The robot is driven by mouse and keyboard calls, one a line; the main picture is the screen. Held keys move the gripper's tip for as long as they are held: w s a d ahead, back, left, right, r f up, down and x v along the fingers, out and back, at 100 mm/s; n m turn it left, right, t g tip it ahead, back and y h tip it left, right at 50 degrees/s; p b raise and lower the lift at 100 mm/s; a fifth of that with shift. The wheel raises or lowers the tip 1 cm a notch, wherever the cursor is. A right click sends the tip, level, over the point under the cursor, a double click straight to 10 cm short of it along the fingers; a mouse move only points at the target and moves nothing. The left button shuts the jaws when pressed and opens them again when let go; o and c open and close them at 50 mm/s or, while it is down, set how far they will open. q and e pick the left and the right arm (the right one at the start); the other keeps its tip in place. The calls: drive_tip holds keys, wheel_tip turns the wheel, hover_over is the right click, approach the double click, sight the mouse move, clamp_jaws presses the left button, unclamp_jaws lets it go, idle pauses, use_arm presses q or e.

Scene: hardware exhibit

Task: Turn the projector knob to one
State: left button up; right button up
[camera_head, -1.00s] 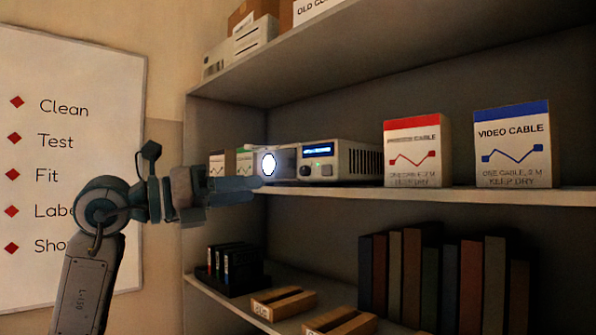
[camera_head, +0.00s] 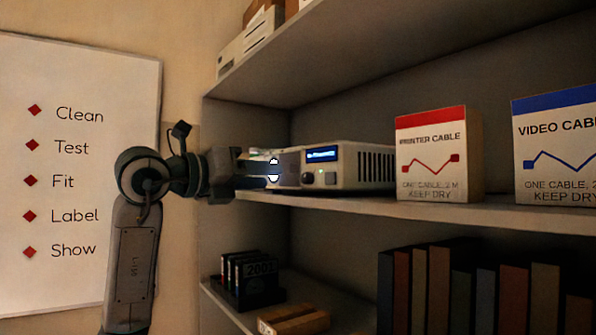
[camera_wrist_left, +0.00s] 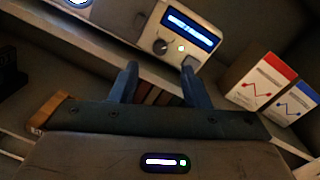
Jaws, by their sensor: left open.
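The white projector (camera_head: 345,166) sits on the middle shelf, with a lit blue display (camera_head: 322,154) and a small dark round knob (camera_head: 307,179) on its front. The knob's pointer setting is too small to read. My right gripper is not in view.
A printer cable box (camera_head: 430,178) and a video cable box (camera_head: 560,172) stand right of the projector on the middle shelf (camera_head: 400,206). A whiteboard (camera_head: 90,150) hangs at the left.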

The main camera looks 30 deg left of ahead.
sight(304, 177)
use_arm(q)
drive_tip(key=p+x, duration=0.2)
drive_tip(key=x, duration=0.3)
drive_tip(key=shift+w+d+r, duration=0.15)
drive_tip(key=shift+d, duration=0.05)
drive_tip(key=shift+p+x, duration=0.55)
drive_tip(key=shift+x, duration=0.65)
drive_tip(key=shift+a, duration=0.1)
drive_tip(key=shift+c, duration=0.9)
clamp_jaws()
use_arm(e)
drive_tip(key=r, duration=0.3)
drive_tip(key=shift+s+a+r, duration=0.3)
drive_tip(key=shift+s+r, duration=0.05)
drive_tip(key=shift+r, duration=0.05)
